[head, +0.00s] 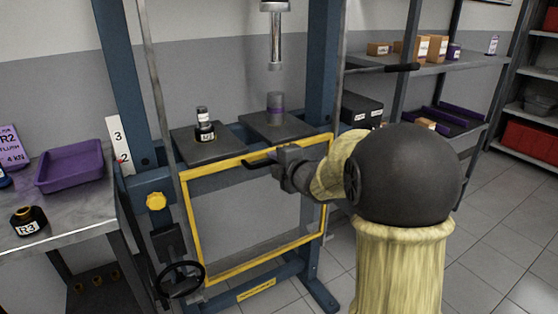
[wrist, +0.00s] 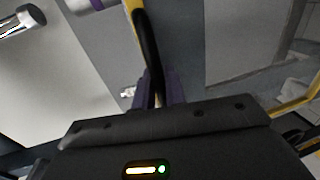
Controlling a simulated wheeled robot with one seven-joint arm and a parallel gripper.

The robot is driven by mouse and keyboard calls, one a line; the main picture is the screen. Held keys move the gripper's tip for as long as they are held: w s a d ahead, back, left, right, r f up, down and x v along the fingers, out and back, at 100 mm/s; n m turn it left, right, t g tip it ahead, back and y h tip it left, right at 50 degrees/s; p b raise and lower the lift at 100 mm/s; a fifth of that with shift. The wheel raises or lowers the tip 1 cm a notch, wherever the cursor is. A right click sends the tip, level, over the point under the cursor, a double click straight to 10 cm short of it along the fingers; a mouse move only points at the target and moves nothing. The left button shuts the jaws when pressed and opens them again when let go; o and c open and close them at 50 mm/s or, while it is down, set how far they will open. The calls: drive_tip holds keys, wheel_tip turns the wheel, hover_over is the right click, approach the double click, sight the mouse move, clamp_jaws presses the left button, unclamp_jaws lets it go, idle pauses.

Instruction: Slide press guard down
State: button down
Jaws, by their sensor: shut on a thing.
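The press guard (head: 190,228) is a clear panel in a yellow frame on the front of the blue press (head: 123,80). It sits low, with its top bar about level with the press plates. My gripper (head: 280,160) is shut on the black handle (head: 256,163) at the guard's top bar. In the wrist view the dark handle (wrist: 149,45) runs between the fingers (wrist: 160,92). My arm hides part of the guard's right side.
A small labelled part (head: 205,132) stands on the left plate (head: 197,153). A bench (head: 85,220) with a purple tray (head: 70,170) is at left, shelves (head: 440,68) at right.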

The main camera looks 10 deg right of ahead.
drive_tip(key=shift+s+a, duration=0.1)
drive_tip(key=shift+a, duration=0.5)
drive_tip(key=c, duration=1.8)
unclamp_jaws()
drive_tip(key=shift+o, duration=1.4)
drive_tip(key=shift+s+a, duration=0.1)
drive_tip(key=shift+a, duration=0.15)
drive_tip(key=shift+d, duration=0.35)
drive_tip(key=shift+s+d+r, duration=0.2)
drive_tip(key=shift+s+d, duration=0.05)
drive_tip(key=shift+s, duration=0.1)
drive_tip(key=p+v, duration=0.2)
drive_tip(key=v, duration=1.4)
drive_tip(key=shift+s, duration=0.25)
drive_tip(key=shift+d+f, duration=0.1)
